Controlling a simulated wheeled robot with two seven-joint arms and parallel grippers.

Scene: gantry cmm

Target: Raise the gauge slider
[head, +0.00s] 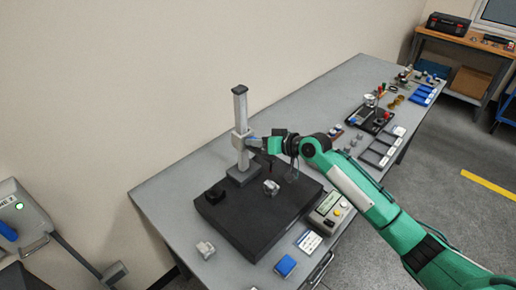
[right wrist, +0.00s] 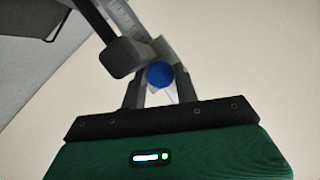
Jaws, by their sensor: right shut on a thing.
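The gauge stand has a pale upright column (head: 240,106) on a grey foot at the back of a dark granite plate. The gauge slider (head: 239,140) is a light grey block around the column, a little below its middle. My right gripper (head: 256,144) reaches it from the right and is shut on the slider's side. In the right wrist view, a round blue knob (right wrist: 160,75) shows between the fingers, beside a grey rounded block (right wrist: 123,57) and the scale-marked column (right wrist: 120,17). The exact grip contact is partly hidden. My left gripper is out of view.
The dark granite plate (head: 229,224) carries a small metal part (head: 271,187) and a dark block. A readout box (head: 328,207) stands right of the plate. Trays and fixtures fill the bench's far right. Above the column is clear.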

